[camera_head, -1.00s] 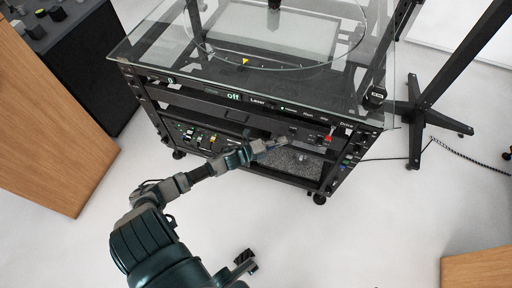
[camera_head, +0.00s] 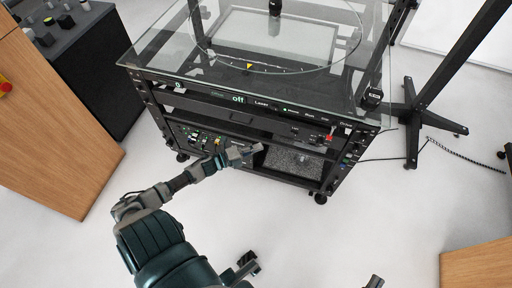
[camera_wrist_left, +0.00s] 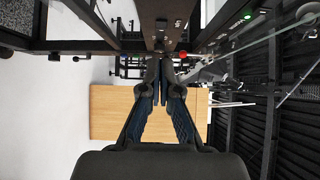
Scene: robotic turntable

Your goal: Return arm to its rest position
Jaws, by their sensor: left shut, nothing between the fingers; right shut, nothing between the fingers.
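My left arm comes up from the bottom left in the head view. Its gripper (camera_head: 248,152) is shut and empty, in front of the lower part of the turntable cart (camera_head: 325,168). In the left wrist view the two dark fingers (camera_wrist_left: 161,72) meet at their tips with nothing between them. Whether the gripper touches the cart cannot be told. A small grey tip at the bottom edge of the head view, apparently my right gripper (camera_head: 375,282), is mostly cut off.
The cart has a glass top (camera_head: 165,55), a red-tipped switch (camera_head: 329,136) and a lower shelf with a grey panel (camera_head: 292,162). A wooden cabinet (camera_head: 50,130) stands left. A black stand (camera_head: 412,115) is at right. White floor (camera_head: 330,235) lies clear in front.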

